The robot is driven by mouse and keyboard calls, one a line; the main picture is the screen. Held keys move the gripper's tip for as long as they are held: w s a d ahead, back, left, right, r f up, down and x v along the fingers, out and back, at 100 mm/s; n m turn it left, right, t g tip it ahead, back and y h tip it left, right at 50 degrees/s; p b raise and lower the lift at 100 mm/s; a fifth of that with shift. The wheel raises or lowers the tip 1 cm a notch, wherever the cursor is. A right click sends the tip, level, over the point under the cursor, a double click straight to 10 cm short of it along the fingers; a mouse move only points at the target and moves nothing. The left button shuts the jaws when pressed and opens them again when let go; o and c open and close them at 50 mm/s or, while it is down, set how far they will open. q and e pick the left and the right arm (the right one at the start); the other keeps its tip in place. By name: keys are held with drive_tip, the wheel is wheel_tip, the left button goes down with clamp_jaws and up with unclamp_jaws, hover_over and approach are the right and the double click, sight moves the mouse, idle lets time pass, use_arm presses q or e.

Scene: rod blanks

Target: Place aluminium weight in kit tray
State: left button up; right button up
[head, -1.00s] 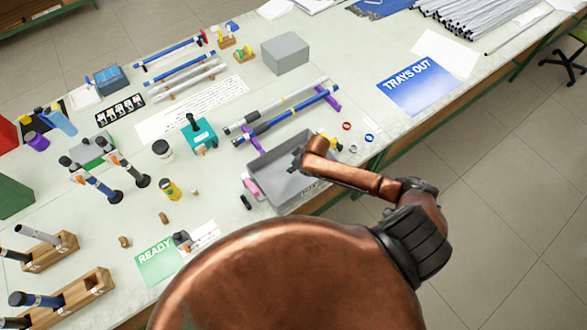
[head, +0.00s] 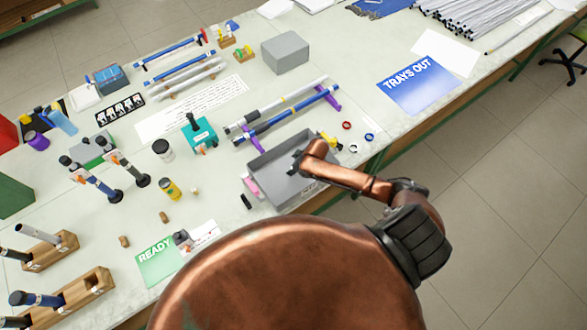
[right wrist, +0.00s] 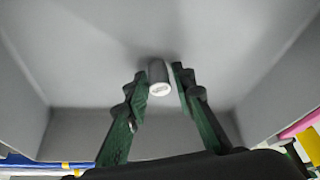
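The grey kit tray (head: 270,160) stands near the front edge of the table, and its walls fill much of the right wrist view (right wrist: 65,60). The aluminium weight (right wrist: 158,78), a small grey cylinder with a pale end face, is inside the tray in the right wrist view. My right gripper (right wrist: 159,80) reaches into the tray with its green fingers apart, one on each side of the weight. A gap shows between the weight and each fingertip. In the head view my right gripper (head: 297,161) is mostly hidden by its arm. My left gripper is not in view.
A pink block (head: 251,185) and a black piece (head: 246,202) lie by the tray's left side. Long rods rest on purple supports (head: 330,97) behind it. A teal device (head: 199,134) stands to the left.

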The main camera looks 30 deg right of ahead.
drive_tip(key=shift+o, duration=1)
drive_tip(key=shift+r, duration=0.15)
drive_tip(key=v, duration=1.2)
